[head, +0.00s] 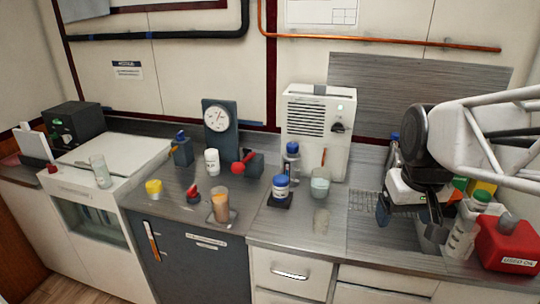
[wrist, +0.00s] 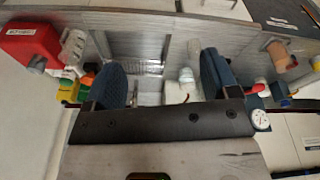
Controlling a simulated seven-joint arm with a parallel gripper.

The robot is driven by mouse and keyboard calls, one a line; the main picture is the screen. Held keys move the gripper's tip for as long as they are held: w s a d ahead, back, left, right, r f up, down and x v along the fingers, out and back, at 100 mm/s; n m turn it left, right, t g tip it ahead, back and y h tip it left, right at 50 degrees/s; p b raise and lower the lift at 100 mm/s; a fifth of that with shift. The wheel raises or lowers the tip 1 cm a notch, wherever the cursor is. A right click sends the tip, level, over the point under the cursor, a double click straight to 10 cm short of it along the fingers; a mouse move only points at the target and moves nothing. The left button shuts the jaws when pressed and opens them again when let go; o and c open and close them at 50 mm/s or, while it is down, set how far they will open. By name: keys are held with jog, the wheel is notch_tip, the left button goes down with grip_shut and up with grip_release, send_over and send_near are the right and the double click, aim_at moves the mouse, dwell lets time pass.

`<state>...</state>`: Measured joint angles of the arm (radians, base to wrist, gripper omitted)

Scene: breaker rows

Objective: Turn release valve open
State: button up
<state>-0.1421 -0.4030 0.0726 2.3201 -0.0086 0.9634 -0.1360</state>
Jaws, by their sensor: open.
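A dark block with a red ball-ended handle (head: 239,168) stands on the counter near the middle, and it looks like the release valve. The handle points to the left and toward the front. Behind it a dark upright panel carries a white round gauge (head: 219,117); the gauge also shows in the wrist view (wrist: 260,118). My gripper (head: 405,222) is well to the right of the valve, above the sink area. In the wrist view my gripper (wrist: 162,78) has its two blue fingers wide apart, with nothing held between them.
A red used-oil can (head: 507,243) and bottles (head: 466,228) stand at the far right by my gripper. A white unit (head: 317,130), a blue-capped jar (head: 281,188) and a beaker (head: 320,182) stand between my gripper and the valve. A brown-filled cup (head: 221,206) stands in front of the valve.

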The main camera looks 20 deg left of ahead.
jog(key=w+a+r+n, duration=0.1)
jog(key=w+a+n, duration=0.3)
jog(key=w+a, duration=0.95)
jog(key=n+g, duration=0.2)
jog(key=n, duration=0.9)
send_over(192, 188)
jog(key=f, duration=1.9)
jog(key=shift+w+a+f, duration=0.1)
jog(key=shift+a+f, duration=0.1)
jog(key=shift+f, duration=0.2)
jog(key=shift+f, duration=0.15)
jog(key=shift+f, duration=3.75)
jog(key=shift+c, duration=0.3)
